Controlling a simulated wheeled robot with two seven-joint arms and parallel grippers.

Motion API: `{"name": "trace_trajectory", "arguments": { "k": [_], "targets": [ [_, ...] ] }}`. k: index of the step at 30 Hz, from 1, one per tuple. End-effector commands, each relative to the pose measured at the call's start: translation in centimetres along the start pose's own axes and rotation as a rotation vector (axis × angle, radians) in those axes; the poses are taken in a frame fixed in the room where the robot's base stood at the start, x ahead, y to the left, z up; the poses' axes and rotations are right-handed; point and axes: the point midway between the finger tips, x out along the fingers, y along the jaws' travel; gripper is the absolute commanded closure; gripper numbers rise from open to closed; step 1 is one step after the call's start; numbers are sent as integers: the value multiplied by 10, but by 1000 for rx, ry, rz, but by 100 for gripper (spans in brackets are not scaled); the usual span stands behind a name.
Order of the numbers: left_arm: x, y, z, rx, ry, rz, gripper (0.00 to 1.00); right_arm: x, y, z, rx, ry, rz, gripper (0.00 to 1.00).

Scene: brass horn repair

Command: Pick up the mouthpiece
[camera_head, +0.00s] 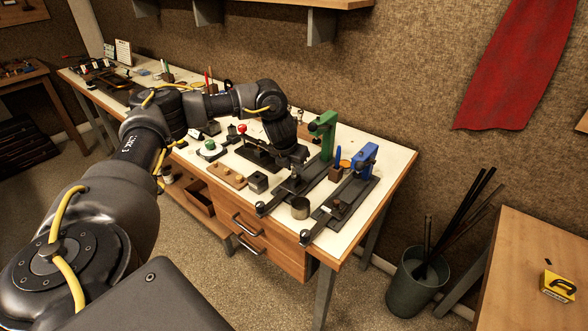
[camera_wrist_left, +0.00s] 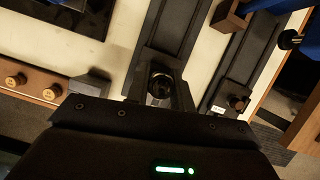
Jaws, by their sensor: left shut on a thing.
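My left gripper (camera_head: 294,181) is over the front part of the green tool's long dark base on the workbench. In the left wrist view its fingers (camera_wrist_left: 160,92) are shut on a small, round, shiny metal piece, which looks like the mouthpiece (camera_wrist_left: 160,85), seen end-on with a dark opening. The base lies below it in that view; I cannot tell whether the piece touches it. In the head view the piece is hard to make out at the dark gripper. My right gripper is not in view.
The green tool (camera_head: 324,134) and the blue tool (camera_head: 364,157) stand close by. A wooden block with knobs (camera_head: 227,175) and a small dark block (camera_head: 257,182) lie to the left.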

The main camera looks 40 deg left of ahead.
Motion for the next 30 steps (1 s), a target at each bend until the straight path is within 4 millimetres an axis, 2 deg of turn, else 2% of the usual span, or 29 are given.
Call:
{"name": "trace_trajectory", "arguments": {
  "k": [7,11,13,17,22,25,30],
  "targets": [
    [-5,0,2,0,-1,-1,100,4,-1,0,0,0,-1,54],
    [-17,-1,8,0,-5,-2,100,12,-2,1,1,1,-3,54],
    [-27,-1,13,0,-7,-2,100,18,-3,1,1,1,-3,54],
    [-56,13,7,0,-6,0,100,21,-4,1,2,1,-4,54],
    [-108,32,1,-1,-9,1,100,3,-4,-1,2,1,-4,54],
    [-122,48,-16,-2,-4,0,100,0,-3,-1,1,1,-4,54],
    [-147,68,-35,-1,-3,0,100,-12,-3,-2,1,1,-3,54]
  ]
}}
